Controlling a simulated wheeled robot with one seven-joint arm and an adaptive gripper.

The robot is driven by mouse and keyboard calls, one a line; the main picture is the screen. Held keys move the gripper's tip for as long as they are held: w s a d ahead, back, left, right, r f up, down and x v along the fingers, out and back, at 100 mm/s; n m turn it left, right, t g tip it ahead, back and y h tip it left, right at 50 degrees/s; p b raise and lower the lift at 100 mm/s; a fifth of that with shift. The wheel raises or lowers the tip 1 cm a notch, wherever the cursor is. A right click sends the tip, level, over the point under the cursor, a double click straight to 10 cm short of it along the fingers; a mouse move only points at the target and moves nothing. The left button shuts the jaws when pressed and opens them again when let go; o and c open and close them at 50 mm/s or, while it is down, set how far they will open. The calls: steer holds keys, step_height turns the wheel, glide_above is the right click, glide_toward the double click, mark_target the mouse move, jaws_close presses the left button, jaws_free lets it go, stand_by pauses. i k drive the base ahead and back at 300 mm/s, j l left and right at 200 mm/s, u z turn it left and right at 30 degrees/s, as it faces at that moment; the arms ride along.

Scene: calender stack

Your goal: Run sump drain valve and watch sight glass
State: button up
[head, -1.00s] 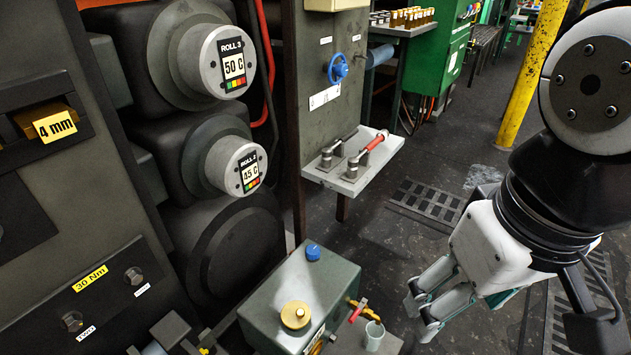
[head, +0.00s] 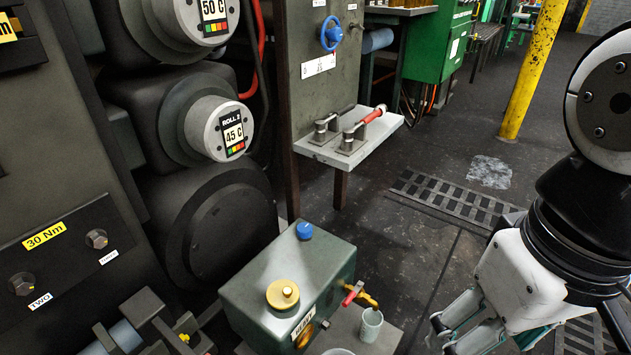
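The sump is a grey-green box (head: 258,318) with a blue cap (head: 304,231) and a brass filler cap (head: 282,294) on top. Its drain valve (head: 359,295), brass with a red lever, sticks out of the right side. A small pale cup (head: 371,324) stands just below the valve outlet. A brass-rimmed round fitting (head: 305,337), perhaps the sight glass, is on the front face, seen at a steep angle; its level cannot be read. My gripper (head: 442,337) is to the right of the cup, apart from it, pointing down-left. Its fingers look spread, with nothing seen between them.
A blue handwheel (head: 331,33) is on the panel above. Large rolls (head: 218,130) stand at left. A yellow post (head: 530,70) rises at back right. Floor beyond the sump is clear.

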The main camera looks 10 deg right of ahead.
mark_target(354, 293)
steer(key=k, duration=0.6)
steer(key=i+j+z, duration=0.25)
steer(key=j, duration=0.3)
steer(key=i+j+z, duration=0.1)
steer(key=i+j, duration=0.15)
steer(key=i+j+z, duration=0.15)
steer(key=j, duration=0.25)
steer(key=k, duration=0.7)
steer(key=i+l+u, duration=0.25)
steer(key=l, duration=0.35)
steer(key=i+l+u, duration=0.25)
steer(key=i+l, duration=0.15)
steer(key=l, duration=0.25)
steer(key=l+u, duration=0.3)
steer(key=l, duration=0.2)
steer(key=k, duration=0.05)
